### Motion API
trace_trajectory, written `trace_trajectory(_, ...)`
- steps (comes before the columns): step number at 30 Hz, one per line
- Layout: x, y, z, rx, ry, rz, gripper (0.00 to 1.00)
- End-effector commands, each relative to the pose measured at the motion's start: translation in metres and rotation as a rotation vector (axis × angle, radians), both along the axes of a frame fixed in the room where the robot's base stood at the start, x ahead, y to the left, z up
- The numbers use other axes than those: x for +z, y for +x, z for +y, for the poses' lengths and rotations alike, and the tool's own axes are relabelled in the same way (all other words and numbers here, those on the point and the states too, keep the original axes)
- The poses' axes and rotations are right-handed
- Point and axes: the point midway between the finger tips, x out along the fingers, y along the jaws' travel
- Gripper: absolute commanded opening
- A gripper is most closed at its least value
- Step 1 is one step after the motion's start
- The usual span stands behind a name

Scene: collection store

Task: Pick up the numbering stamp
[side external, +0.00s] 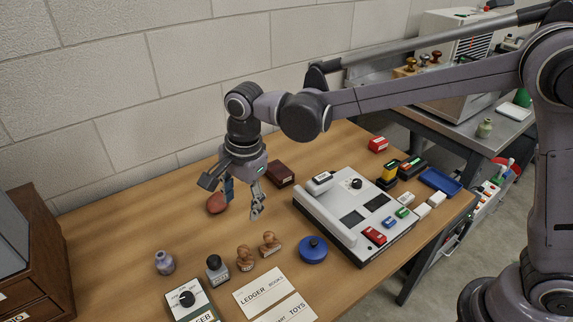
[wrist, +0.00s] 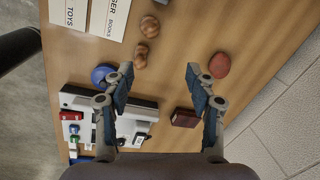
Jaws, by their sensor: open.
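My gripper (side external: 243,205) is open and empty above the wooden table, fingers pointing down. In the wrist view its two fingertips (wrist: 158,80) stand wide apart with bare wood between them. I cannot tell for certain which thing is the numbering stamp. Stamp-like things include a yellow and black upright piece (side external: 387,176) right of the grey machine, and two wooden-handled stamps (side external: 245,258) (side external: 270,243) in front of my gripper. The wooden ones also show at the top of the wrist view (wrist: 149,26). None is between my fingers.
A reddish-brown rounded object (side external: 216,204) and a dark red box (side external: 280,174) lie close to my gripper. The grey machine (side external: 340,226) stands right; a wall is behind.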

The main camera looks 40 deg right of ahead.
Motion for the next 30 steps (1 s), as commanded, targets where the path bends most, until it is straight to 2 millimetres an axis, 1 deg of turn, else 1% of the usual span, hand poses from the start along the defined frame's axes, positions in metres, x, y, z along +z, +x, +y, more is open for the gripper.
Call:
trace_trajectory(1, -0.012, 0.002, 0.018, -0.045, -0.003, 0.023, 0.57)
trace_trajectory(3, -0.025, 0.003, 0.038, -0.120, -0.009, 0.053, 0.57)
trace_trajectory(6, -0.044, 0.002, 0.061, -0.212, -0.022, 0.087, 0.57)
trace_trajectory(10, -0.061, -0.001, 0.080, -0.296, -0.037, 0.114, 0.57)
trace_trajectory(12, -0.066, -0.002, 0.086, -0.322, -0.041, 0.121, 0.57)
trace_trajectory(16, -0.077, -0.003, 0.090, -0.342, -0.045, 0.127, 0.57)
trace_trajectory(24, -0.115, -0.002, 0.089, -0.342, -0.044, 0.126, 0.57)
trace_trajectory(30, -0.127, -0.002, 0.089, -0.342, -0.044, 0.125, 0.57)
